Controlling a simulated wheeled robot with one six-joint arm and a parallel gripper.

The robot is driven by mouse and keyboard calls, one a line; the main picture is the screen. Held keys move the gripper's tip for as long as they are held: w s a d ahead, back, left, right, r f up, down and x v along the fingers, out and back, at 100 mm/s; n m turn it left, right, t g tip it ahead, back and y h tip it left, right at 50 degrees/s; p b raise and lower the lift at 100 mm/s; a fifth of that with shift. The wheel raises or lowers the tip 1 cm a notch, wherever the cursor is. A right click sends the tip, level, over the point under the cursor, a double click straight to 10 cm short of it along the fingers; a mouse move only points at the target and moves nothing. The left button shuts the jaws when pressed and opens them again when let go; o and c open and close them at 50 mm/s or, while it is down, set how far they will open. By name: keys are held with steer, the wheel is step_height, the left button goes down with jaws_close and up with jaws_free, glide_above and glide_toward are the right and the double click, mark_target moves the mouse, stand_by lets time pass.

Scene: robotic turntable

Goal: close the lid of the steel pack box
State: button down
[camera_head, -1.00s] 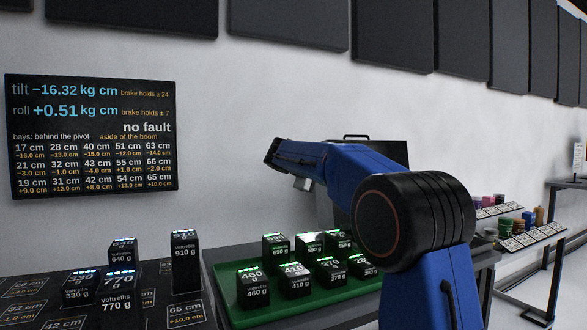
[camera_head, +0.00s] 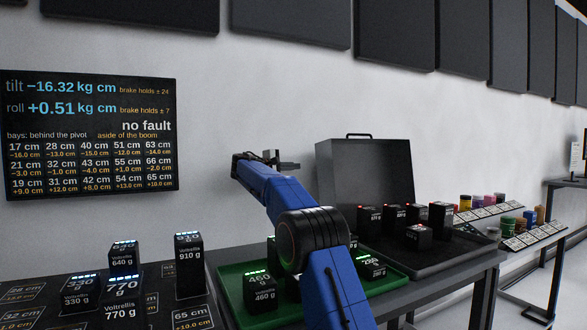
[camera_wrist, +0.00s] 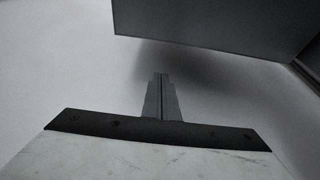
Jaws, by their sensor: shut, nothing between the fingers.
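The steel pack box (camera_head: 452,258) stands on the table at the right in the head view. Its grey lid (camera_head: 365,168) is open and stands upright at the back, with a black handle on its top edge. Several black blocks with red lights sit in the box. My gripper (camera_head: 284,162) is raised to the left of the lid, apart from it, in front of the wall. In the wrist view my gripper (camera_wrist: 160,76) is shut and empty, with its thin fingers together. A dark flat panel, apparently the lid (camera_wrist: 215,22), shows beyond the fingertips at the upper right.
A green tray (camera_head: 231,290) with several black weight blocks lies left of the box, partly behind my arm. More blocks stand on a dark marked board (camera_head: 150,312) at the left. Shelves of coloured jars (camera_head: 510,222) are at the right.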

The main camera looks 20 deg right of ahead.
steer(key=s+d, duration=0.1)
steer(key=d, duration=0.6)
steer(key=shift+s, duration=0.2)
stand_by(0.4)
steer(key=shift+r, duration=0.15)
